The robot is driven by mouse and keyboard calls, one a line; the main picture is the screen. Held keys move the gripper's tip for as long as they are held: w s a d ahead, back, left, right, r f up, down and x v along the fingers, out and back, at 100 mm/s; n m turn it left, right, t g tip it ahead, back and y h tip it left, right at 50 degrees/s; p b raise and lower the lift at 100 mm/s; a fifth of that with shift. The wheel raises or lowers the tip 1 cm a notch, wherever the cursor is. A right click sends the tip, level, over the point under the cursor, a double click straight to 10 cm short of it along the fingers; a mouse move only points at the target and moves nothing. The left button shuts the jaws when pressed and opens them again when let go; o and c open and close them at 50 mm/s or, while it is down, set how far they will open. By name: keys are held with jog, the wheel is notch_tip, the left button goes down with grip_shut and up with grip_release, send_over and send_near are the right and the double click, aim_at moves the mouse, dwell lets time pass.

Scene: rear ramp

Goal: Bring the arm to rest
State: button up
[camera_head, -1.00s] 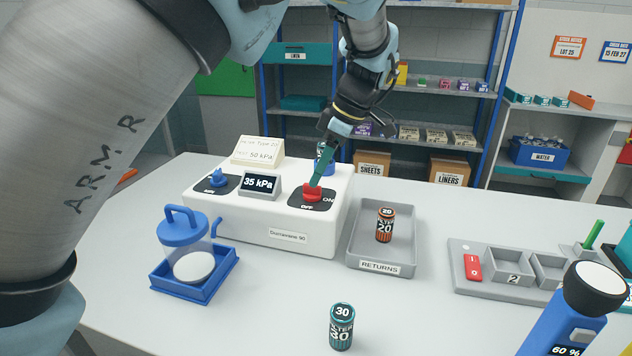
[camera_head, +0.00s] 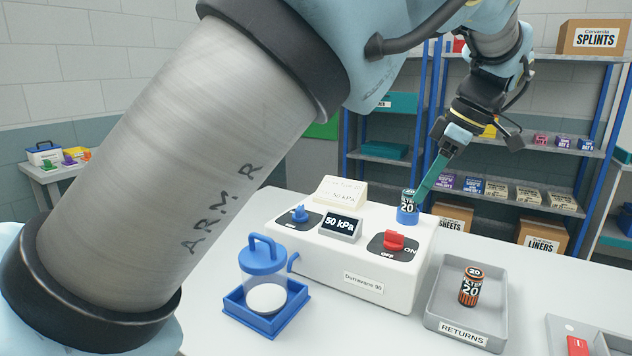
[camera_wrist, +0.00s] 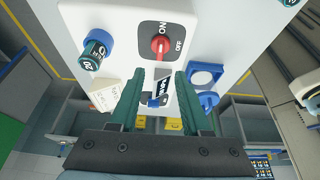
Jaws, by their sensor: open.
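My gripper (camera_head: 424,192) is open and empty, above and behind the red switch (camera_head: 393,240) on the white machine (camera_head: 362,283). In the head view its teal fingers overlap the edge of a dark filter marked 20 (camera_head: 408,196), which stands in a blue socket (camera_head: 407,216). In the wrist view the fingers (camera_wrist: 160,78) are parted, with the red switch (camera_wrist: 159,48) beyond their tips and the filter (camera_wrist: 92,54) off to the left. The display (camera_head: 341,225) reads 50 kPa. My arm crosses the head view from lower left to upper right.
A blue-lidded vessel (camera_head: 264,256) stands in a blue tray at the machine's front left. An orange filter marked 20 (camera_head: 470,287) sits in the grey returns tray (camera_head: 441,308) to the right. Shelves (camera_head: 572,210) with boxes stand behind.

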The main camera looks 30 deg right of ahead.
jog(key=shift+m+g, duration=0.5)
jog(key=shift+g, duration=0.4)
jog(key=w+a+f, duration=0.1)
jog(key=w+a, duration=0.2)
jog(key=w, duration=0.1)
jog(key=w+a+f, duration=0.1)
jog(key=w+a, duration=0.2)
jog(key=w, duration=0.1)
jog(key=w+a+f, duration=0.1)
jog(key=w+a, duration=0.3)
jog(key=w, duration=0.1)
jog(key=shift+f, duration=0.4)
jog(key=w+a+f+m+g+h, duration=0.15)
jog(key=w+a, duration=0.25)
jog(key=a, duration=0.4)
jog(key=w+a+f+m+y, duration=0.1)
jog(key=w+a+f, duration=0.25)
jog(key=a, duration=0.45)
jog(key=s+a+f+m+h, duration=0.1)
jog(key=s+a+f+m, duration=0.1)
jog(key=a, duration=1.1)
jog(key=s+a+f+m+t+h, duration=0.1)
jog(key=s+a+f, duration=0.2)
jog(key=a, duration=1)
jog(key=shift+s+a+f+m, duration=0.25)
jog(key=shift+s+m, duration=0.1)
jog(key=shift+s, duration=0.45)
